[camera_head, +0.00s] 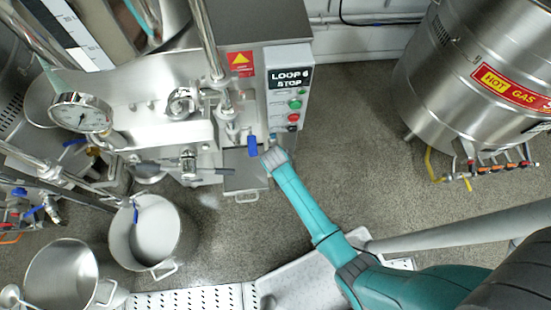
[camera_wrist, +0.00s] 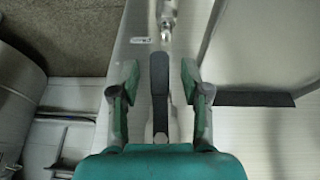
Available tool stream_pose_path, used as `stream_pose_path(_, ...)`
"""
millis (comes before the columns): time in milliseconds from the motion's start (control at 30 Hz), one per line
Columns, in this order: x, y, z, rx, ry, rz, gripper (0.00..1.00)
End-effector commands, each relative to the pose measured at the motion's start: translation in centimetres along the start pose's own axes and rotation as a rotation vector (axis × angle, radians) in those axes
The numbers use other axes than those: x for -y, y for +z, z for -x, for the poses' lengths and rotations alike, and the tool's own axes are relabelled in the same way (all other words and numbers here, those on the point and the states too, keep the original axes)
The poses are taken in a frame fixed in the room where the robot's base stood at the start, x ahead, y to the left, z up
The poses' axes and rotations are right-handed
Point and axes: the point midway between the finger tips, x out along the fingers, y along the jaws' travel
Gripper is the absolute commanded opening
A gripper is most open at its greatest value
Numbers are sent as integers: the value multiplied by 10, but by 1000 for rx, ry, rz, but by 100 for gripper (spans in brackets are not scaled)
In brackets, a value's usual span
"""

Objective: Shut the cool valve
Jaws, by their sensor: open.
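In the wrist view my gripper (camera_wrist: 160,82) is open, with one green-padded finger on each side of a dark lever handle (camera_wrist: 160,76). The handle lies lengthwise between the fingers, and a gap shows on both sides. A small metal fitting (camera_wrist: 166,30) is just beyond it. In the head view my arm reaches up to the machine, its end close to a blue valve handle (camera_head: 252,146); my fingers are hidden there. A small label by the fitting is unreadable, so I cannot tell whether either handle is the cool valve.
A pressure gauge (camera_head: 82,113) is at left. Steel pots (camera_head: 150,236) stand on the floor at lower left. A hot gas tank (camera_head: 480,75) is at right; floor between is clear.

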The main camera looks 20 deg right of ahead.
Motion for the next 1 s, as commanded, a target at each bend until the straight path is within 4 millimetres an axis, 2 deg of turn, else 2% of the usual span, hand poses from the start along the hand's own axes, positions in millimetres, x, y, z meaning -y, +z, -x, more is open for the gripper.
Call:
stream_pose_path(133,0,0,-7,1,1,0,47)
stream_pose_path(400,0,0,-8,0,0,0,47)
stream_pose_path(600,0,0,-7,0,0,0,0)
stream_pose_path(867,0,1,-7,1,6,3,0)
stream_pose_path(1000,-3,1,-7,2,67,31,0)
